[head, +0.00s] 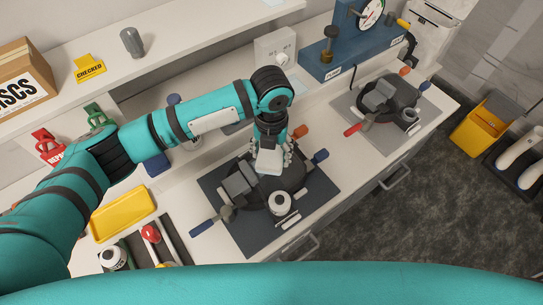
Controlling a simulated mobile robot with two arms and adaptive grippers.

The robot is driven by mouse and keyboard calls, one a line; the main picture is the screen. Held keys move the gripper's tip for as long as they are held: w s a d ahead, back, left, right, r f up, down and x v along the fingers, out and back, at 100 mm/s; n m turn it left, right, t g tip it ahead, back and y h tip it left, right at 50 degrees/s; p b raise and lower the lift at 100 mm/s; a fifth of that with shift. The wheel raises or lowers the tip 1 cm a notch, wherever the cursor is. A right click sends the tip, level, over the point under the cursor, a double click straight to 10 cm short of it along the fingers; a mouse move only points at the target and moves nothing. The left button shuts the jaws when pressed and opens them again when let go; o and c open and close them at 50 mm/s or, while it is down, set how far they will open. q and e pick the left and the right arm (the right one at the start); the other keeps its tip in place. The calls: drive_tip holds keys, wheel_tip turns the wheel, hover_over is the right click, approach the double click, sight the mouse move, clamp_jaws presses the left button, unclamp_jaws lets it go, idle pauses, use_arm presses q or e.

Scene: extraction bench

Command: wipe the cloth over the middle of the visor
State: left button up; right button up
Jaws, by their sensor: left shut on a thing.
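A dark round mask-like unit, apparently the one with the visor (292,179), lies on a dark mat (320,197) at the middle of the bench. It has grey blocks at its left, a white-topped round part in front, and blue and orange strap ends. My left gripper (270,152) points down over its middle, shut on a pale cloth-like piece (268,162). The wrist and the piece hide much of the visor; I cannot tell whether the cloth touches it. My right gripper is not in view.
A second similar unit (397,97) lies on a mat at the right. A blue gauge stand (335,65) is behind. A yellow tray (122,214) and a tray of tools (170,240) are at the left. A yellow bin (483,124) stands on the floor.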

use_arm(q)
drive_tip(key=shift+w+r, duration=0.15)
drive_tip(key=shift+r, duration=0.6)
drive_tip(key=shift+r, duration=0.15)
drive_tip(key=shift+r, duration=1.35)
